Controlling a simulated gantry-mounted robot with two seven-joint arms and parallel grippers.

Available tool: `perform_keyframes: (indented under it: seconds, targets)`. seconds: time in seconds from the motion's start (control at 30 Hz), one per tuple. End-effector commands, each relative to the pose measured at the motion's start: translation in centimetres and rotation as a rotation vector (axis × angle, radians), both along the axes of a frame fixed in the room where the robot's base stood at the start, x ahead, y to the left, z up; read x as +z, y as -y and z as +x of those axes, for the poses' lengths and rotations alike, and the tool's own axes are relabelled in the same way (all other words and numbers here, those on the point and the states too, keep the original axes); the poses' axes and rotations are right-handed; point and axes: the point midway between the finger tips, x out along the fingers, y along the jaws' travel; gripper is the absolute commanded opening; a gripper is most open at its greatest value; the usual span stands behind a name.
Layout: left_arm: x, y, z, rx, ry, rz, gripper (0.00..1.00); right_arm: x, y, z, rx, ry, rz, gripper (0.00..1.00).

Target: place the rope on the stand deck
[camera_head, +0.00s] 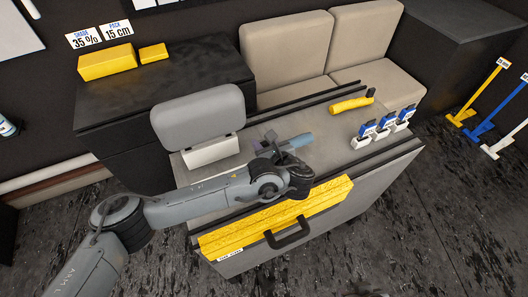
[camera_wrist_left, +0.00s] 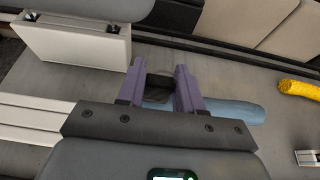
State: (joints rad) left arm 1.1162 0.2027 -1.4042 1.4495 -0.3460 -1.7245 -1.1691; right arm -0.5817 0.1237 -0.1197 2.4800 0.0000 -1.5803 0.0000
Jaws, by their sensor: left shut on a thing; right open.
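A light blue roll (camera_head: 301,141), which looks like the rope, lies at my left gripper (camera_head: 271,141). In the left wrist view the roll (camera_wrist_left: 236,110) sticks out to the right of the purple fingers (camera_wrist_left: 159,88). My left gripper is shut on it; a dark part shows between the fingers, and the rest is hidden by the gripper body. The roll is low over the grey stand deck (camera_head: 232,172); whether it touches the deck I cannot tell. The deck also shows in the left wrist view (camera_wrist_left: 215,75). My right gripper is not in view.
A yellow roll (camera_head: 350,104) with a dark end lies at the deck's far side. Blue and white clips (camera_head: 384,131) stand to the right. A grey padded block (camera_head: 200,118) stands on the left. A yellow strip (camera_head: 277,217) and black handle (camera_head: 289,235) are at the front edge.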

Motion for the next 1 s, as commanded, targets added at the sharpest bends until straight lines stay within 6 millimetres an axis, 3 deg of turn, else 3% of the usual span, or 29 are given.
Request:
perform_keyframes:
  seconds: [0.17,0.4,0.77,0.8,0.93,1.0]
  targets:
    - [-0.9,0.0,0.1,-0.001,0.001,-0.001,0.00,-0.2,-0.1,0.0,-0.003,0.000,0.004,0.43]
    - [-3.7,0.0,0.1,0.000,0.000,-0.001,0.00,-0.9,-0.2,0.1,-0.005,0.002,0.008,0.43]
    - [-4.1,0.0,0.1,-0.001,0.001,-0.001,0.00,-0.9,-0.2,0.1,-0.004,0.002,0.007,0.43]
    - [-4.1,0.0,0.1,-0.001,0.000,0.000,0.40,-0.9,-0.2,0.1,-0.003,0.002,0.006,0.43]
    - [-4.1,0.0,0.1,-0.001,0.000,0.000,0.60,-0.9,-0.1,0.1,-0.002,0.002,0.002,0.43]
    - [-4.1,0.0,0.1,-0.001,0.000,0.000,0.61,-0.9,0.0,0.1,0.001,0.002,0.000,0.43]
